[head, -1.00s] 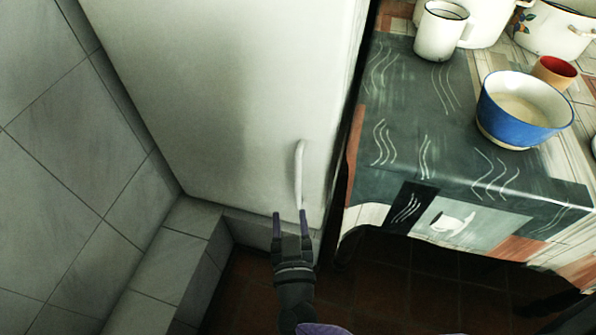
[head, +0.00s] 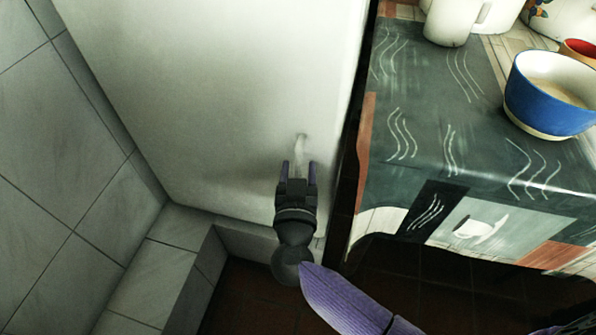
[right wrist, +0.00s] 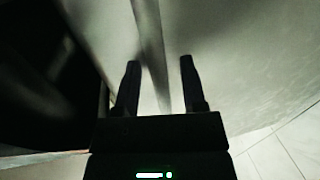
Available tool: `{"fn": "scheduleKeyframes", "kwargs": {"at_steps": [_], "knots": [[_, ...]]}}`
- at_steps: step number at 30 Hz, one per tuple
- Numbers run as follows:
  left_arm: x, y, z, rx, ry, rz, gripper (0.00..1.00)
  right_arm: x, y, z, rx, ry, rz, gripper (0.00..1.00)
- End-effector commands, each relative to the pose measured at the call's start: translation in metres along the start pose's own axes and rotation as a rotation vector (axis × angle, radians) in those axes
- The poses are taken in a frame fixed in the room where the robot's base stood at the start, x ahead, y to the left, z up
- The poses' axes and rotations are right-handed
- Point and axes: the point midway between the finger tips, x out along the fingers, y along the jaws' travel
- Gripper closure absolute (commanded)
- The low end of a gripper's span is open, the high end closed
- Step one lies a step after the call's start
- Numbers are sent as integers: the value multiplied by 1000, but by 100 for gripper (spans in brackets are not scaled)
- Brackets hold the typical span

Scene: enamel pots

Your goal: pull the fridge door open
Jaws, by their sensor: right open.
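The white fridge door (head: 220,90) fills the upper middle of the head view and looks closed. Its pale vertical handle (head: 301,150) is near the door's lower right; its lower part is hidden by my right gripper. My right gripper (head: 298,170) is open in front of the handle. In the right wrist view the handle (right wrist: 150,50) runs between the two open fingers (right wrist: 158,65), with gaps on both sides. The fingers are not closed on it. My left gripper is not in view.
A table with a dark patterned cloth (head: 440,130) stands close to the right of the fridge. It holds a blue bowl (head: 545,105) and a white mug (head: 450,22). A tiled wall (head: 60,180) and tiled ledge (head: 150,270) are at the left.

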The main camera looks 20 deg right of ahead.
Motion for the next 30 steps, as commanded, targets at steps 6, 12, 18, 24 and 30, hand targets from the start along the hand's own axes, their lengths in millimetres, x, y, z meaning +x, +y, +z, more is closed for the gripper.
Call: {"fn": "scheduleKeyframes", "kwargs": {"at_steps": [6,12,18,24,30], "knots": [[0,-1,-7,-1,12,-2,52,0,0,0,0,0,0,87],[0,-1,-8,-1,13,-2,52,0,0,0,0,0,0,100],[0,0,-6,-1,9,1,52,-1,0,0,0,0,0,100],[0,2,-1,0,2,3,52,-1,0,0,0,-1,0,100],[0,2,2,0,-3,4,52,-1,0,1,0,-1,0,100]]}}
